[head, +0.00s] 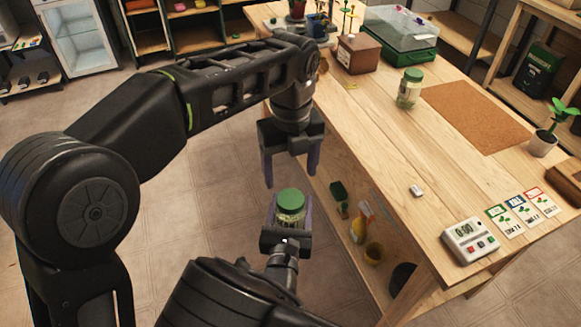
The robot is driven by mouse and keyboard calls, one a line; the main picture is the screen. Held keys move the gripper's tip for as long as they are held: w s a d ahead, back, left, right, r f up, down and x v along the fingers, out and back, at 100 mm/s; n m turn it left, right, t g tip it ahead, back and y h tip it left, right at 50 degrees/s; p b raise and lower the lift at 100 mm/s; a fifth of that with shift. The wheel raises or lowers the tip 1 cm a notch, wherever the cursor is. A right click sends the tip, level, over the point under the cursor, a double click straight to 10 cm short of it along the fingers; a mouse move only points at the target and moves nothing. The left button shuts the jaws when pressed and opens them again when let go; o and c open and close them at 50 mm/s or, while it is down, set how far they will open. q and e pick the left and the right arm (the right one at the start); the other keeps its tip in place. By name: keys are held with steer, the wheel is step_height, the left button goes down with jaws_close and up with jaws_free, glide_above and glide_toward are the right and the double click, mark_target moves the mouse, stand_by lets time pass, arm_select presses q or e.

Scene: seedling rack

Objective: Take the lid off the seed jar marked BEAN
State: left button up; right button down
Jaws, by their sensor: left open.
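A glass jar (290,219) with a green lid (291,200) is held upright off the table's front left side by my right gripper (289,214), whose fingers are on either side of it. The lid is on the jar. My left gripper (291,178) is open and empty, pointing down just above the lid, apart from it. A second jar (408,92) with a green lid stands on the wooden table. I cannot read a BEAN marking on either jar.
The table (390,150) holds a cork mat (478,115), a brown box (358,54), a green tray with a clear cover (400,33), a timer (470,240), seed cards (513,215) and a potted seedling (543,143). Its left front top is mostly clear. A lower shelf holds a spray bottle (360,225).

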mark_target(290, 198)
arm_select(q)
step_height(290, 198, down, 8)
steer(key=shift+r, duration=0.1)
stand_by(0.4)
steer(key=shift+c, duration=0.5)
